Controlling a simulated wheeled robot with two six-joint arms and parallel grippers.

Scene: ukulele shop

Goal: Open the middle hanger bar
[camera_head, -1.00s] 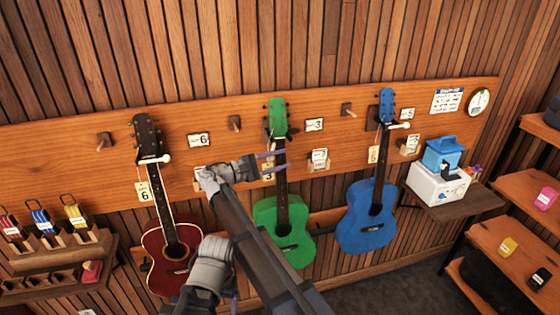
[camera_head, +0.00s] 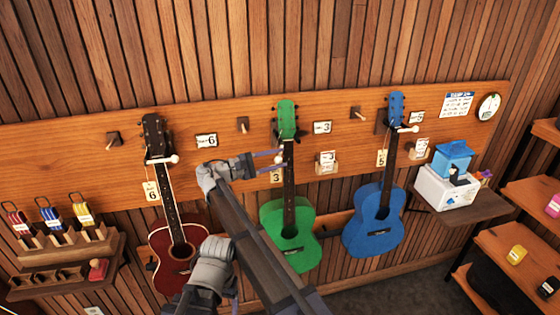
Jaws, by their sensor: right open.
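The green ukulele (camera_head: 288,222) hangs on the wall board between a dark red ukulele (camera_head: 178,245) and a blue one (camera_head: 374,218). The middle hanger bar's pale knob (camera_head: 279,159) shows in front of the green neck. My right gripper (camera_head: 276,161) is open at this knob, its purple fingers pointing right. The fingers are close to or around the knob; contact cannot be told. The rest of the middle bar is hard to make out behind the fingers. A grey arm part of mine at the bottom shows no clear left gripper fingertips.
The red ukulele's bar knob (camera_head: 175,159) and the blue one's knob (camera_head: 415,129) stick out on either side. A number tag (camera_head: 276,176) hangs just below my right fingers. Empty pegs (camera_head: 242,125) and a small holder (camera_head: 327,164) line the board.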

